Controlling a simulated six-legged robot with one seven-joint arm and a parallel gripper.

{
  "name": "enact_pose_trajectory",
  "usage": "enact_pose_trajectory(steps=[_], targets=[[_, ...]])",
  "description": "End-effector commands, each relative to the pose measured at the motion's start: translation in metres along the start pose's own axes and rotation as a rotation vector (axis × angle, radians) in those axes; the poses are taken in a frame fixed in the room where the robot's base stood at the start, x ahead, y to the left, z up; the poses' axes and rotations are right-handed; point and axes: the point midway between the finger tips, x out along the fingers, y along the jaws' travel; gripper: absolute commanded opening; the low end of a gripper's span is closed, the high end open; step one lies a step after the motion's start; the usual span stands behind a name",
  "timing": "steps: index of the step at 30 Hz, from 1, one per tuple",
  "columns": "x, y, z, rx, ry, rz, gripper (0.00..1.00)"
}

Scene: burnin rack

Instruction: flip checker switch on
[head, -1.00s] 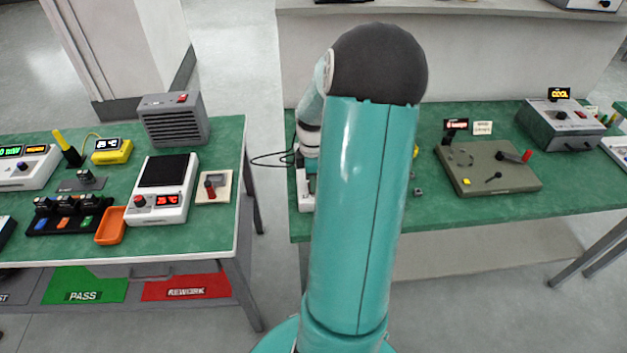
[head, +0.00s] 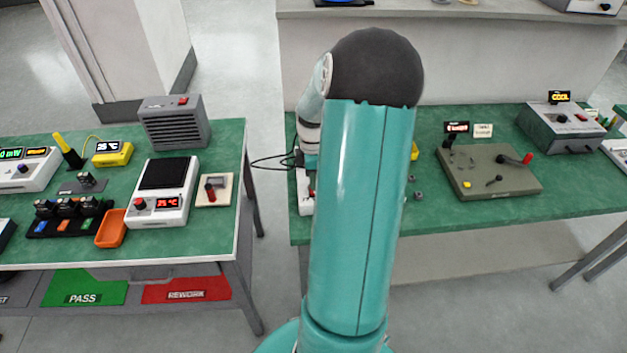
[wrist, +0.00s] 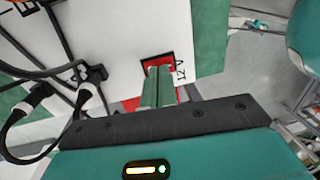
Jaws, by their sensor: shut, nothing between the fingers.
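A white panel (wrist: 115,40), apparently the checker, fills much of the wrist view. In the head view, part of a white device (head: 304,190) shows on the right bench beside my arm, which hides the rest and my gripper.
Black cables with plugs (wrist: 87,92) lie at the left of the panel in the wrist view. In the head view, an olive fixture plate (head: 490,172) with levers sits right on the green bench (head: 460,212). A gap separates it from the left bench (head: 225,225).

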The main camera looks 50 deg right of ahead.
Motion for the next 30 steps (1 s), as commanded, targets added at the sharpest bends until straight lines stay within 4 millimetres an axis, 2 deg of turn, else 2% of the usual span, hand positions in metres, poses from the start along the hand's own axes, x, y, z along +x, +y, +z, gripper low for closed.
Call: enact_pose_trajectory(steps=[5,12,18,24,30], targets=[[-0.025,0.001,0.0,0.001,0.0,0.006,0.0],[-0.078,0.001,0.0,0.0,-0.001,0.006,0.0],[-0.117,0.001,-0.001,-0.001,0.0,0.004,0.0],[-0.134,0.0,0.0,0.0,0.0,0.001,0.0],[-0.135,0.0,0.0,0.0,0.0,0.0,0.0]])
